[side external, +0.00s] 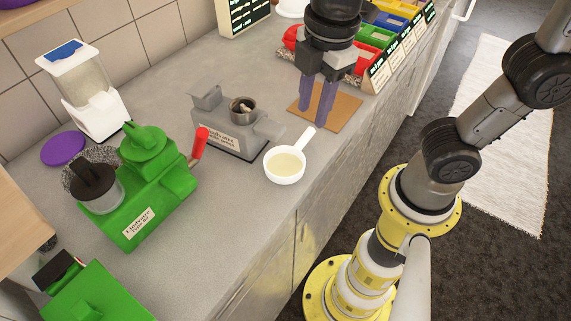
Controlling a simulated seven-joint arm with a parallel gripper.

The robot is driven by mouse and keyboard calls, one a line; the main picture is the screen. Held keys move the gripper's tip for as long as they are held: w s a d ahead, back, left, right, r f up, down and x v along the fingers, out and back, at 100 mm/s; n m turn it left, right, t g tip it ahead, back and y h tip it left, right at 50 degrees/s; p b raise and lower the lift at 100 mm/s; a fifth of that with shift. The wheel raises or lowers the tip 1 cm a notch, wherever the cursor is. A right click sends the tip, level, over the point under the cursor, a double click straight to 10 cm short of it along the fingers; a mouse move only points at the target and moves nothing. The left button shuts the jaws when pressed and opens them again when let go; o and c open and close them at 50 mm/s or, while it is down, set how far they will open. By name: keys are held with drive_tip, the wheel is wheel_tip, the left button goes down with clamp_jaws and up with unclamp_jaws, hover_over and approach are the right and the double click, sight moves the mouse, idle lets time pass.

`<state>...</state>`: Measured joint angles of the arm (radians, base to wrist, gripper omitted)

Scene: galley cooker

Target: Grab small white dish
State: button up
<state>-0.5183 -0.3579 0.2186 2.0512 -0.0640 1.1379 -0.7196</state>
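The small white dish (285,166) is a round pan with a short handle and a pale cream inside. It sits on the grey counter near its front edge, with the handle pointing up and right. My gripper (318,112) points down above a brown board, behind and to the right of the dish. Its two purple fingers are apart with nothing visible between them. The gripper is clear of the dish.
A grey device (235,130) with a small metal cup stands just behind the dish. A green machine (150,185) with a red-handled lever is to the left. The brown board (345,108) lies under my gripper. Coloured bins (372,40) stand at the back right.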

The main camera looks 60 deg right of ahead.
drive_tip(key=a+f+n, duration=0.1)
drive_tip(key=a, duration=0.1)
hover_over(300, 171)
drive_tip(key=s, duration=0.1)
drive_tip(key=f, duration=0.8)
drive_tip(key=shift+a+f, duration=0.15)
drive_tip(key=shift+a, duration=0.1)
drive_tip(key=shift+w+d+f, duration=0.1)
drive_tip(key=shift+w+f, duration=0.05)
drive_tip(key=shift+f, duration=0.75)
drive_tip(key=shift+w+d+f, duration=0.1)
drive_tip(key=shift+w+f, duration=0.1)
drive_tip(key=shift+f, duration=0.75)
drive_tip(key=shift+w+f, duration=0.15)
drive_tip(key=shift+f, duration=0.75)
clamp_jaws()
